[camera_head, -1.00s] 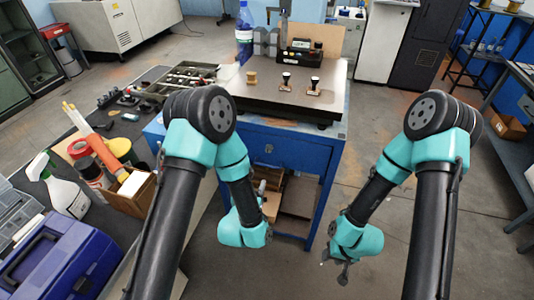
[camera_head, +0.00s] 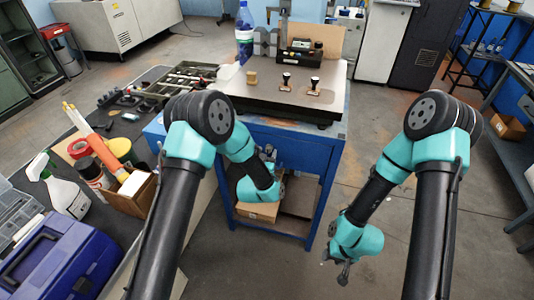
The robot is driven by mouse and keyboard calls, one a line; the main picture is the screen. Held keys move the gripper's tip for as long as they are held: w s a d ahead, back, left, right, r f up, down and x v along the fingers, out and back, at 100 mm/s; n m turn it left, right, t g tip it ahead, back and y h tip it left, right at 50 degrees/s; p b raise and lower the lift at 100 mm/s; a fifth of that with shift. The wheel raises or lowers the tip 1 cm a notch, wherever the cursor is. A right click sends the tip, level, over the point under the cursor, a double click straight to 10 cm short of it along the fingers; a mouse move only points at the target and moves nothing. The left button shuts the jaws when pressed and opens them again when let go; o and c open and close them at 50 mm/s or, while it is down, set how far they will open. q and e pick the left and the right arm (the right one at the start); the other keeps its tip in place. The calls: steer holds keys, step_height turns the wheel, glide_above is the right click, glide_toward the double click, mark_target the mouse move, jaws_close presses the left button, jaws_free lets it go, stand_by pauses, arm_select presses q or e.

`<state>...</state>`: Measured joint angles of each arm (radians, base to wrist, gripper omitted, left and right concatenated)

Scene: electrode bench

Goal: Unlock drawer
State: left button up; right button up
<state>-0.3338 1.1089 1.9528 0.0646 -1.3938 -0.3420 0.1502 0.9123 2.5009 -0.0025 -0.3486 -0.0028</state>
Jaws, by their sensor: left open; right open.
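The blue drawer front (camera_head: 305,152) is the upper front of the blue bench, below its grey top, and looks closed. My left gripper (camera_head: 268,153) is small and dark in the head view, raised in front of the drawer's middle and open. It covers the spot where the lock sits, so the lock and any key are hidden, and I cannot tell whether the gripper touches them. My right gripper (camera_head: 343,274) is open and empty, low over the floor to the right of the bench.
The bench top (camera_head: 260,95) holds several small stamp-like pieces, a blue bottle (camera_head: 244,35) and a black device (camera_head: 300,50). A cardboard box (camera_head: 258,211) sits on the lower shelf. A cluttered table with a blue toolbox (camera_head: 65,255) stands left.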

arm_select(q)
steer(key=shift+w+d, duration=0.1)
steer(key=shift+w, duration=0.2)
steer(key=shift+c, duration=0.4)
jaws_close()
